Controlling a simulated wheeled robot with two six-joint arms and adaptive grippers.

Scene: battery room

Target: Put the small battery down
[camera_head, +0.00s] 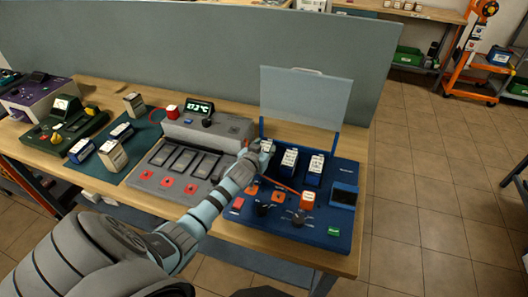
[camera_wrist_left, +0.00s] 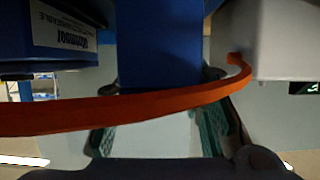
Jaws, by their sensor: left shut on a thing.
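My left gripper (camera_head: 262,152) is at the back left of the blue charging unit (camera_head: 330,232). It is shut on the small battery (camera_head: 268,146), which is mostly hidden by the gripper in the head view. In the left wrist view, a blue body (camera_wrist_left: 158,45) shows between the gripper's green-padded fingers (camera_wrist_left: 162,135); an orange band crosses in front. I cannot tell if the held battery touches the unit. Two blue-and-white batteries (camera_head: 288,162) (camera_head: 314,170) stand upright in the unit, to the right of the gripper. My right gripper is not in view.
A clear raised lid (camera_head: 305,97) stands behind the blue unit. A grey charger (camera_head: 200,140) is to its left. Several batteries (camera_head: 112,155) stand on a dark green mat (camera_head: 137,150) further left. An orange cable (camera_wrist_left: 120,108) crosses close to the wrist camera.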

